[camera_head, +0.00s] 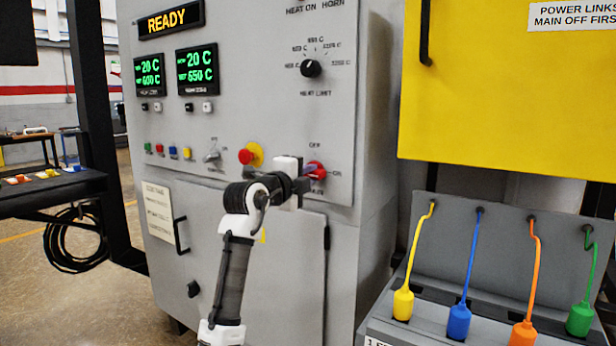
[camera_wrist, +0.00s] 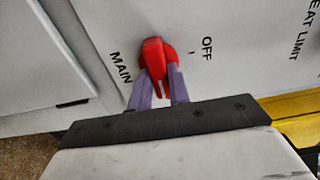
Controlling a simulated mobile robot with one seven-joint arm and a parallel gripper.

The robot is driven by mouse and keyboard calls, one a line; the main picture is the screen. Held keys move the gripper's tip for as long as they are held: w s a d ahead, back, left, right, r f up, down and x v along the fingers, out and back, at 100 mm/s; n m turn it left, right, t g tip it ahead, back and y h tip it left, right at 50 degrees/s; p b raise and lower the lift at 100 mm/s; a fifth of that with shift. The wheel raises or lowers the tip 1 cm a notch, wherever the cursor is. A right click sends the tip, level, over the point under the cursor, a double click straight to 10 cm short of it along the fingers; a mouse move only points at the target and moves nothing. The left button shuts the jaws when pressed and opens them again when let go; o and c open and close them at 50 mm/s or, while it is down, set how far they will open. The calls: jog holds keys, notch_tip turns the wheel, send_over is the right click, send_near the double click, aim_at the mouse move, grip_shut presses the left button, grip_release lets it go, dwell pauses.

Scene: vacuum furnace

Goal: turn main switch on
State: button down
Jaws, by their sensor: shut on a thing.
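The main switch is a red rotary knob (camera_head: 316,170) low on the right side of the grey cabinet front, with OFF above it and ON to its right. In the wrist view the red knob (camera_wrist: 154,58) shows close up, with MAIN on its left and OFF on its right. Its raised handle does not point at OFF; its white-marked end points down in that view, toward my gripper's body. My gripper (camera_wrist: 162,92) is shut on the handle, one purple finger on each side. The ON label is out of sight in the wrist view.
A grey lever switch (camera_head: 211,156) and small coloured buttons are farther left. A heat limit knob (camera_head: 311,68) is above. A yellow panel (camera_head: 500,90) stands at right, above coloured plugs on cables.

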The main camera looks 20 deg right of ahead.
jog(key=c, duration=1.3)
grip_release()
jog(key=b+v, duration=0.2)
jog(key=v, duration=1.2)
jog(key=shift+d, duration=0.1)
